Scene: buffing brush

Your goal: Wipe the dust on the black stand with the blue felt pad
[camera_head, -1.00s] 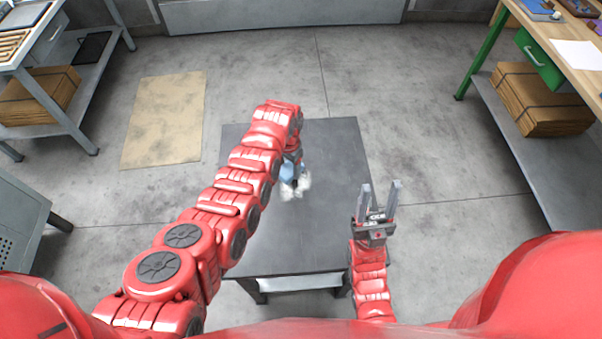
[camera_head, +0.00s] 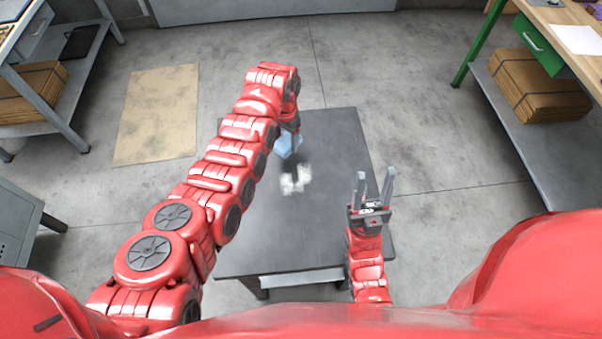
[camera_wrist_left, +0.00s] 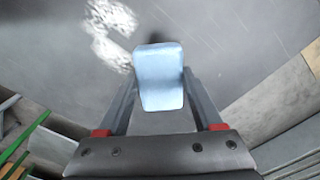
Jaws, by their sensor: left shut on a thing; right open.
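The black stand (camera_head: 330,215) is a dark square table in the middle of the head view. A whitish dust patch (camera_head: 294,180) lies on its top; it also shows in the left wrist view (camera_wrist_left: 110,30). My left gripper (camera_head: 289,140) is over the far part of the stand, shut on the light blue felt pad (camera_head: 287,147). The pad also shows between the fingers in the left wrist view (camera_wrist_left: 160,75). It is just beyond the dust; I cannot tell whether it touches the top. My right gripper (camera_head: 374,188) is open and empty, pointing up at the stand's right side.
A tan mat (camera_head: 157,115) lies on the floor at left. A shelf with cardboard (camera_head: 30,92) stands at far left, and a green-legged workbench (camera_head: 490,45) with a cardboard stack (camera_head: 538,85) at right. The stand's top is otherwise clear.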

